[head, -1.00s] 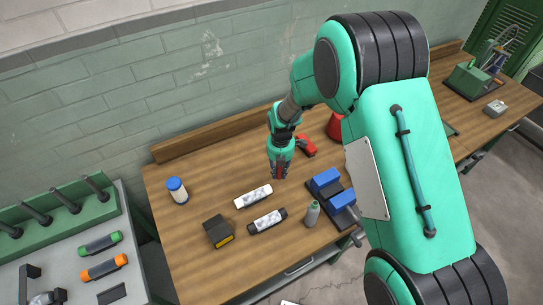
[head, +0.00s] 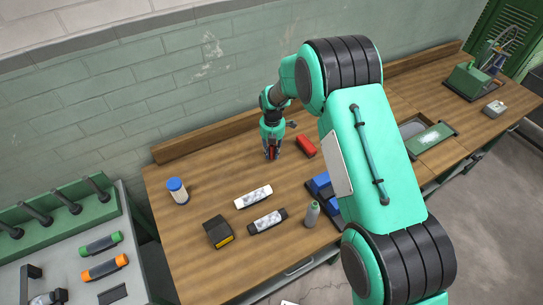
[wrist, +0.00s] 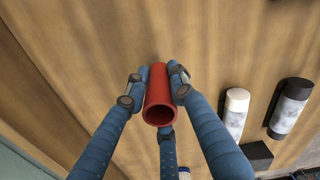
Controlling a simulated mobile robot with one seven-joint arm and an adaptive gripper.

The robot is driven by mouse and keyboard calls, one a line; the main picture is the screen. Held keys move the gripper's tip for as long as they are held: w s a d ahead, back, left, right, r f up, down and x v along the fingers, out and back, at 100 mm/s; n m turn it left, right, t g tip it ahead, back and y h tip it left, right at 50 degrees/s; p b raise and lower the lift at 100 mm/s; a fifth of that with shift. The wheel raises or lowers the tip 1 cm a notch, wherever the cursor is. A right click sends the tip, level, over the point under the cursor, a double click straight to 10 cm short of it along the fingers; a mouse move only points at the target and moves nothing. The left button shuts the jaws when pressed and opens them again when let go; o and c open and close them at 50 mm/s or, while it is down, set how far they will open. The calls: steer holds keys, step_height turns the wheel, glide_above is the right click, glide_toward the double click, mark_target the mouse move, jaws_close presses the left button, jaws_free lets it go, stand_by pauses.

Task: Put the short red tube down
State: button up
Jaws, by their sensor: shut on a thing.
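The short red tube (wrist: 159,92) is between the fingers of my gripper (wrist: 153,82) in the wrist view, its open end facing the camera. My gripper is shut on it, with a finger on each side and a third below. In the head view my gripper (head: 271,156) is over the back part of the wooden workbench (head: 215,165), left of a red object lying there (head: 306,145). A bit of red shows between the fingers. I cannot tell whether the tube touches the bench.
A white cylinder (head: 253,196), a black cylinder (head: 267,221), a dark box (head: 218,232), a blue-capped bottle (head: 177,190) and a grey-green bottle (head: 312,213) stand or lie nearer the front. A blue vise (head: 322,186) is partly hidden by my arm. Bench left of my gripper is clear.

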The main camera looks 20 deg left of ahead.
mark_target(272, 156)
steer(key=shift+w, duration=0.1)
steer(key=shift+w+a, duration=0.15)
steer(key=shift+w, duration=0.05)
steer(key=shift+w+a+f, duration=0.1)
steer(key=shift+f, duration=1.65)
steer(key=shift+f, duration=0.1)
steer(key=o, duration=1)
step_height(272, 156, up, 12)
steer(key=shift+r, duration=0.1)
